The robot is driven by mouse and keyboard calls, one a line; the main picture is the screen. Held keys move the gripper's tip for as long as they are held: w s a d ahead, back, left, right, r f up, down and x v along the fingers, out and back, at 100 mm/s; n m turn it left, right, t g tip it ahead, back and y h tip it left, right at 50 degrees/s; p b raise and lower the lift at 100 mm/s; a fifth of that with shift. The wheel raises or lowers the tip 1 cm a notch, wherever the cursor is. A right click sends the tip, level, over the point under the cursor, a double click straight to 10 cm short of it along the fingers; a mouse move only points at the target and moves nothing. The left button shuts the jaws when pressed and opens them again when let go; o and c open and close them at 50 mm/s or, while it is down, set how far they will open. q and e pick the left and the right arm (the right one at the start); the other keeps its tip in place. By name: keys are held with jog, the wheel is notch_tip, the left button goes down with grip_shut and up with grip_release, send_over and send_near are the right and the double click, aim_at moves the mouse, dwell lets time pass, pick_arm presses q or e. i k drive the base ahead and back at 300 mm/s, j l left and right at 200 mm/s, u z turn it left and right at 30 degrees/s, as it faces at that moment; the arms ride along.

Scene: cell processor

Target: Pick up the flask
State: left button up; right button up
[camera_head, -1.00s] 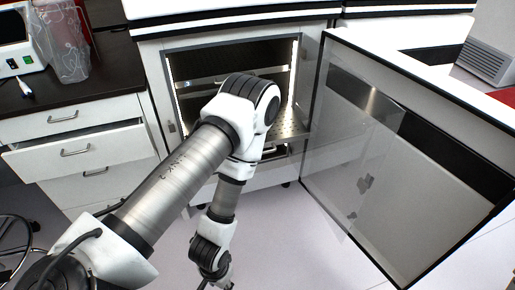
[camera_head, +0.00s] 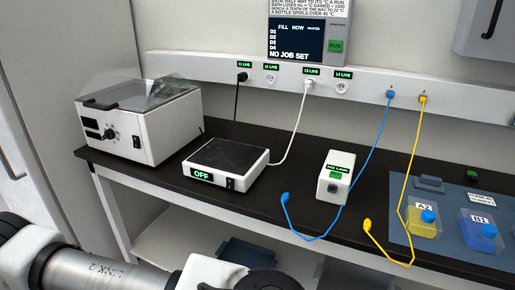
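Two flat flask-like containers with blue caps lie on a dark blue mat (camera_head: 463,239) at the right end of the bench. One has yellow contents and the label A2 (camera_head: 423,222). The other is blue, labelled B1 (camera_head: 481,234), and is close to the right picture edge. I cannot tell which of them, if either, is the task's flask. Links of my arm cross the bottom left, low in front of the bench. Neither gripper shows.
A lidded white bath (camera_head: 150,135) stands at the bench's left. Beside it are a flat plate device reading OFF (camera_head: 228,163) and a small white box (camera_head: 336,178). A blue cable (camera_head: 374,150) and a yellow cable (camera_head: 408,165) hang onto the black benchtop from the wall strip.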

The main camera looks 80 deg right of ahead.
aim_at(480, 232)
jog(key=z, duration=4.3)
jog(key=i+l+u, duration=0.15)
jog(key=l+u, duration=0.15)
jog(key=l, duration=0.75)
jog(key=l+u, duration=0.25)
jog(key=l, duration=0.75)
